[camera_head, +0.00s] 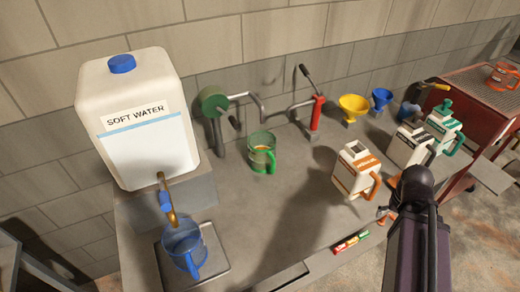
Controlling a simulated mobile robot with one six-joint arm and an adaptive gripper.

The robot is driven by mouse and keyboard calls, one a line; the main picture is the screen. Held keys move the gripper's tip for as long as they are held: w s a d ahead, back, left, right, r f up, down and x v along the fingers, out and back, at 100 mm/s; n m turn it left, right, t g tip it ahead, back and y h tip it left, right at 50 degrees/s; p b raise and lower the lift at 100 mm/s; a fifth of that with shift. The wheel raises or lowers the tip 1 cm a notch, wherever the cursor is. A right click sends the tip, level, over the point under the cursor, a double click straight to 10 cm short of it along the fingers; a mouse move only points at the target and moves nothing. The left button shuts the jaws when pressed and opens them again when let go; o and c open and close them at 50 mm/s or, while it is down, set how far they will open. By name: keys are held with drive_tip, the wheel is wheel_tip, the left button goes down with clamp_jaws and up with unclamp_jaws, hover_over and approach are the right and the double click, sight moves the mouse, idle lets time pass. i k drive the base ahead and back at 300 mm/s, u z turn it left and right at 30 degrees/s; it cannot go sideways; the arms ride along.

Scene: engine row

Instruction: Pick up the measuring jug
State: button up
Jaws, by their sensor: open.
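Two translucent jugs are in the head view, and I cannot tell from the picture alone which one is the measuring jug. The blue jug (184,246) stands upright on a square tray (216,262) below the brass tap of the water container, its handle toward the front. The green jug (262,151) stands upright on the bench beside the green pump, with an amber tint inside. My arm (415,235) rises at the lower right, well apart from both jugs.
A white SOFT WATER container (140,125) stands on a block at left. A red-handled pump (317,115), a yellow funnel (353,106), a blue funnel (381,98) and white handled cans (354,170) line the grey bench (240,215). A red cabinet (470,115) stands right. The bench middle is clear.

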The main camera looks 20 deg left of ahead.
sight(262, 145)
drive_tip(key=u, duration=4.75)
drive_tip(key=i, duration=0.05)
drive_tip(key=z, duration=3.6)
